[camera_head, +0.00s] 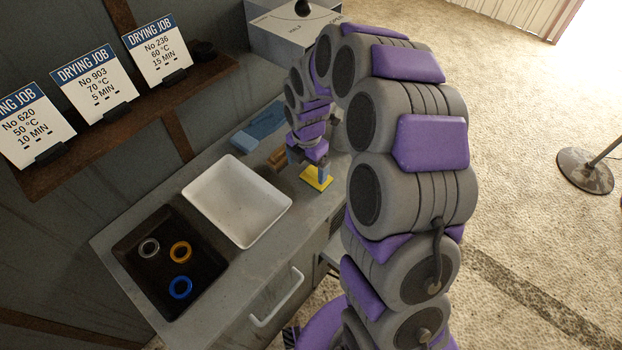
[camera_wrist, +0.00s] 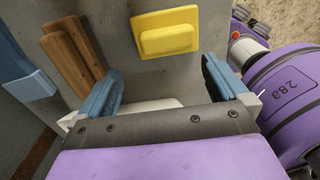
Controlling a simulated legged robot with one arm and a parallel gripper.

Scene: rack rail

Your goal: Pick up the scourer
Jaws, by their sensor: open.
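The scourer appears to be the yellow pad (camera_head: 316,179) on the grey counter, near its front edge. In the wrist view the yellow pad (camera_wrist: 167,32) has a raised middle and lies just beyond my fingertips, roughly centred between them. My gripper (camera_head: 308,167) is open over the counter beside the pad, with one blue finger covering part of it in the head view. In the wrist view my gripper (camera_wrist: 162,68) has its two blue fingers wide apart with nothing between them. I cannot tell the exact height of the fingertips above the counter.
Brown wooden pieces (camera_wrist: 72,55) and a blue item (camera_head: 260,125) lie left of my gripper. A white tray (camera_head: 197,197) and a black tray (camera_head: 128,258) with three rings stand further left. A grey box (camera_head: 268,38) stands behind. A shelf (camera_head: 130,118) holds job cards.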

